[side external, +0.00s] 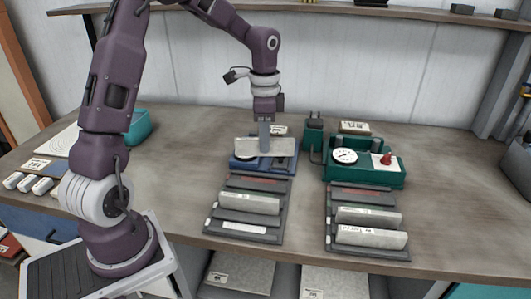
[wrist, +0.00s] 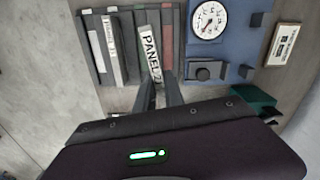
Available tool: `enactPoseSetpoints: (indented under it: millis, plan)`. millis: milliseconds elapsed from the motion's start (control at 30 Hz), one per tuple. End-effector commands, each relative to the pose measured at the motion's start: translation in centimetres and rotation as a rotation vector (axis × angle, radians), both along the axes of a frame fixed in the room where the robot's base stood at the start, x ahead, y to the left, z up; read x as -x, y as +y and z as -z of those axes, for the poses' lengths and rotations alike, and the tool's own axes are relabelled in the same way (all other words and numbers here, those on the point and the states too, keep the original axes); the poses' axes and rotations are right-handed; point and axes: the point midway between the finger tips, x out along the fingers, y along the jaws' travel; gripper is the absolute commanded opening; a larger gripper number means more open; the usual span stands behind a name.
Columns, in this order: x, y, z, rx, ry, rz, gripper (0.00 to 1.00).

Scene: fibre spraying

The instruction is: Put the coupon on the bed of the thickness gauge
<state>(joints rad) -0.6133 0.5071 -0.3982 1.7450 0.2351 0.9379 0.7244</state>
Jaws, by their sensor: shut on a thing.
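The coupon (side external: 264,147) is a long, light-grey slab. My gripper (side external: 265,136) is shut on it and holds it over the blue dial device (side external: 285,165). I cannot tell whether it touches the bed. In the wrist view the coupon (wrist: 150,54) carries a "PANEL 2" label, stands slightly tilted and runs forward from my gripper (wrist: 159,88). The blue device (wrist: 235,48), with a round white dial, lies to its right there. A green device (side external: 365,172) with a dial and red knob stands further right in the side view. The frames do not say which is the thickness gauge.
A dark rack (side external: 248,213) with light slabs lies in front of the blue device. A second rack (side external: 368,227) lies in front of the green device. A teal bin (side external: 138,125) stands at the back left. The bench between the bin and the blue device is clear.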

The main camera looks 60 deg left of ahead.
Motion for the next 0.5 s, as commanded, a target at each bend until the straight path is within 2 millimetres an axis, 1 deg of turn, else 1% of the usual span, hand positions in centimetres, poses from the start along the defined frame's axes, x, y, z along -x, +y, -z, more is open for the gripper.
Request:
enactPoseSetpoints:
  millis: [33,67,100,200,233,300,333,400,500]
  plan:
    - [-1.8,2.1,0.3,-0.002,0.000,-0.017,0.00]
    - [-2.9,3.5,0.5,-0.002,0.000,-0.025,0.00]
    - [-4.2,5.4,0.7,-0.002,0.000,-0.029,0.00]
    - [-7.0,9.7,1.0,-0.003,0.001,-0.007,0.00]
    - [-7.6,10.7,1.0,-0.003,0.001,0.008,0.00]
    - [-9.0,12.4,0.9,-0.002,0.002,0.049,0.00]
    - [-9.5,13.0,0.8,-0.002,0.001,0.069,0.00]
    - [-10.4,13.8,0.6,-0.001,0.002,0.110,0.00]
    - [-11.2,14.4,0.3,-0.001,0.000,0.157,0.00]
